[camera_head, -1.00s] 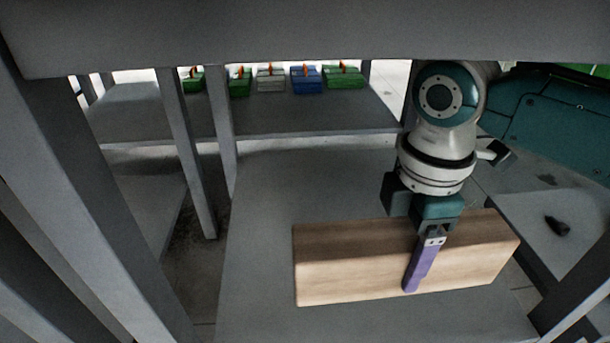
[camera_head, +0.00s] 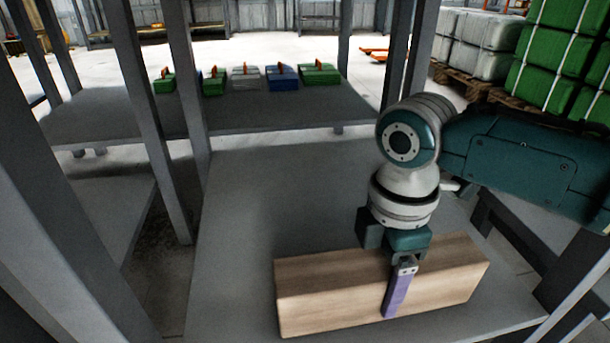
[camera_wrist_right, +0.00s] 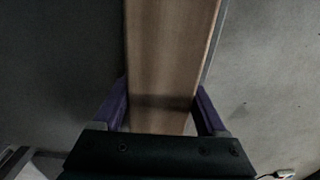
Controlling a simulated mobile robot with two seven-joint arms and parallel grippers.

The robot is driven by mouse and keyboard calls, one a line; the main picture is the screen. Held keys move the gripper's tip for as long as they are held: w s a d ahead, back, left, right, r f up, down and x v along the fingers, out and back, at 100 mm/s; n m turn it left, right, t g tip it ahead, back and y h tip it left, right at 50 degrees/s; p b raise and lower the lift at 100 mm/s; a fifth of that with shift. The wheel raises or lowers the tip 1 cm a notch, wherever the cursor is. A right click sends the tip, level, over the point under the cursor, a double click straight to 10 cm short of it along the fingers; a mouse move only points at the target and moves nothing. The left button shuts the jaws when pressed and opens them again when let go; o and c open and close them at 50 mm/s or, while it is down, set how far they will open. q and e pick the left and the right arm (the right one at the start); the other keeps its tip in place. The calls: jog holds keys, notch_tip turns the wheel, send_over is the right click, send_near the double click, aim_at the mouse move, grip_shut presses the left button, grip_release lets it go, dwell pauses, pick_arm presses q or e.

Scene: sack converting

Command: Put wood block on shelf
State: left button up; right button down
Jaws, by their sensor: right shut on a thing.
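The wood block (camera_head: 335,290) is a long, light brown beam lying level along the grey shelf (camera_head: 235,230) in the head view. My right gripper (camera_head: 396,292) reaches down over it from above, with one purple finger against its near face; the other finger is hidden behind the block. In the right wrist view the block (camera_wrist_right: 172,60) runs between the two purple fingers of the gripper (camera_wrist_right: 162,115), which are shut on it. Whether the block's underside touches the shelf I cannot tell. My left gripper is not in view.
Grey posts (camera_head: 140,110) stand at the left of the shelf. Behind is another grey surface (camera_head: 270,112) with several green, grey and blue packs (camera_head: 283,77) on it. Stacked green bales (camera_head: 555,60) stand at the back right. The shelf left of the block is clear.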

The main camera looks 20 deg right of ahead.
jog(key=shift+w, duration=0.15)
grip_release()
notch_tip(320, 180, up, 12)
jog(key=p, duration=0.8)
jog(key=s+a+m+t+y, duration=0.2)
jog(key=s+a+m, duration=0.4)
jog(key=s+a, duration=0.25)
jog(key=s+d+r+m+t+h, duration=0.1)
jog(key=s+d+r+m, duration=0.2)
jog(key=s+d+m, duration=0.2)
jog(key=s+m, duration=0.2)
jog(key=shift+s+d+r+m+t+h, duration=0.2)
jog(key=shift+s+d+m+t+h, duration=0.1)
jog(key=shift+h, duration=0.1)
jog(key=shift+a, duration=0.1)
